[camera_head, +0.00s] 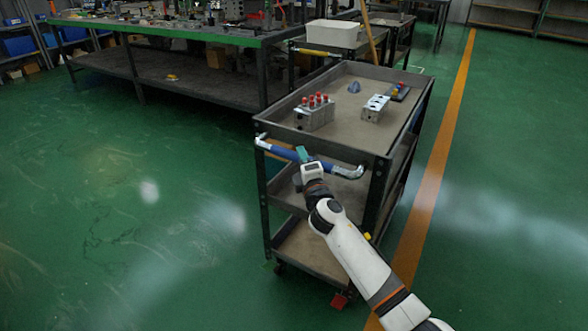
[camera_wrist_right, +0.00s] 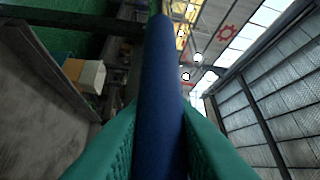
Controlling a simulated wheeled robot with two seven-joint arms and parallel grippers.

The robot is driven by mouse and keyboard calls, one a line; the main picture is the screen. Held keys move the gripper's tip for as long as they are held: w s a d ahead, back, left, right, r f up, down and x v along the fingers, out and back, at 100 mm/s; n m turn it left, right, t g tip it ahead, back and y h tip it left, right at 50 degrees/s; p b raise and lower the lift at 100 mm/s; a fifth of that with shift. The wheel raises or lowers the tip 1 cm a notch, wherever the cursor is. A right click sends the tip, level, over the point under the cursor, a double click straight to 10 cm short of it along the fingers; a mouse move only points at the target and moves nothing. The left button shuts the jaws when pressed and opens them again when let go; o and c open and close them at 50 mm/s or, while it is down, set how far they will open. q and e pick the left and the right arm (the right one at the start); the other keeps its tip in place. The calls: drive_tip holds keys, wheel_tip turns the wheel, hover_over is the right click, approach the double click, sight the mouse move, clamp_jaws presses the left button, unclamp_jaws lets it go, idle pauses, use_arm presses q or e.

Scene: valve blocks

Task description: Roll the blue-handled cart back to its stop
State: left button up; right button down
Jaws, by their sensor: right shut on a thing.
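The cart (camera_head: 345,132) is a dark grey three-shelf cart standing on the green floor in the head view. Its blue handle (camera_head: 278,150) runs along the near end, with silver bent ends. In the right wrist view, the blue handle (camera_wrist_right: 160,90) passes between the green fingers. My left gripper is not in view. I cannot make out a stop for the cart.
A valve block with red caps (camera_head: 314,110), a silver block (camera_head: 375,108) and a small blue-grey piece (camera_head: 354,87) sit on the cart's top. A long workbench (camera_head: 180,36) stands behind at left. An orange floor line (camera_head: 440,150) runs along the right. The left floor is clear.

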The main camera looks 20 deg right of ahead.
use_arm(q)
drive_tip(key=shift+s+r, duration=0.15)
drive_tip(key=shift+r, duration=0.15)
use_arm(e)
drive_tip(key=shift+w+d+r, duration=0.1)
drive_tip(key=shift+w+d, duration=0.05)
drive_tip(key=shift+d, duration=0.15)
drive_tip(key=c, duration=1.6)
unclamp_jaws()
drive_tip(key=o, duration=0.3)
drive_tip(key=shift+w+d, duration=0.1)
drive_tip(key=shift+w, duration=0.05)
drive_tip(key=shift+o, duration=0.2)
drive_tip(key=shift+s+f, duration=0.2)
drive_tip(key=shift+s, duration=0.3)
use_arm(q)
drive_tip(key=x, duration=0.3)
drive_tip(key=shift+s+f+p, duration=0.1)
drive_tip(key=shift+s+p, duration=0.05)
drive_tip(key=shift+p, duration=0.25)
use_arm(e)
drive_tip(key=v, duration=1.1)
